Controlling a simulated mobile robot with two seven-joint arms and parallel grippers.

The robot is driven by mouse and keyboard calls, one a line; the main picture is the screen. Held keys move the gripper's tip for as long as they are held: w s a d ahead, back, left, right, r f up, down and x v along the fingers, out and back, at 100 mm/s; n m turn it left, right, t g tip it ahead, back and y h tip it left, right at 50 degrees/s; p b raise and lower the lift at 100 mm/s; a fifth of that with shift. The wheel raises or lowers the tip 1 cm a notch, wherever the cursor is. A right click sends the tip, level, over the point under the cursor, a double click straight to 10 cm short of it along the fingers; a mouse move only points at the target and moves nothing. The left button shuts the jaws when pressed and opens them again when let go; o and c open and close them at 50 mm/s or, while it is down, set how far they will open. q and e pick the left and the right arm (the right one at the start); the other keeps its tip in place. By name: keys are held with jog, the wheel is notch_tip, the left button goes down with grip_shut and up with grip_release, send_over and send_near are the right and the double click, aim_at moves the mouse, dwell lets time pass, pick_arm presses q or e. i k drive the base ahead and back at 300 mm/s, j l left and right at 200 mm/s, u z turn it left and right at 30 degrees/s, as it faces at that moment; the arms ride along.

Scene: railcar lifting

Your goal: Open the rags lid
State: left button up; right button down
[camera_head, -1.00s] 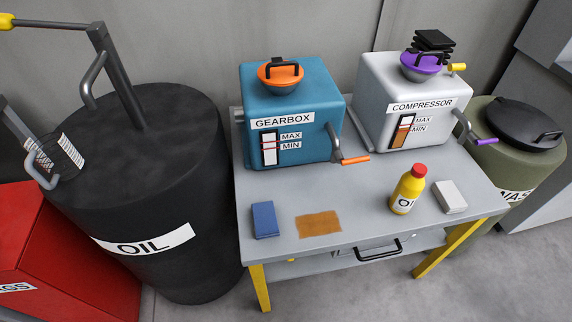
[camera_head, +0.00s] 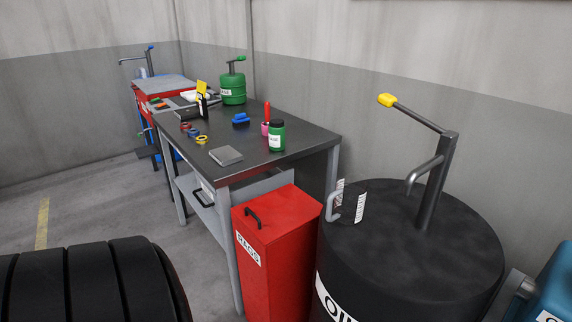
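The rags bin (camera_head: 279,272) is a tall red box with a white "RAGS" label on its left-facing side, in the lower middle of the head view. Its red lid (camera_head: 283,214) lies flat on top and looks closed. A black bar handle (camera_head: 253,217) is near the lid's left edge. Neither of my grippers is in view, so their state is hidden.
A black oil drum (camera_head: 430,255) with a pump stands close to the bin's right. A dark workbench (camera_head: 290,160) with bottles and tape rolls stands behind and left. A large black ribbed object (camera_head: 90,285) fills the lower left. Grey floor (camera_head: 100,205) shows between.

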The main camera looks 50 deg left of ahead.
aim_at(273, 216)
jog(key=u, duration=1.75)
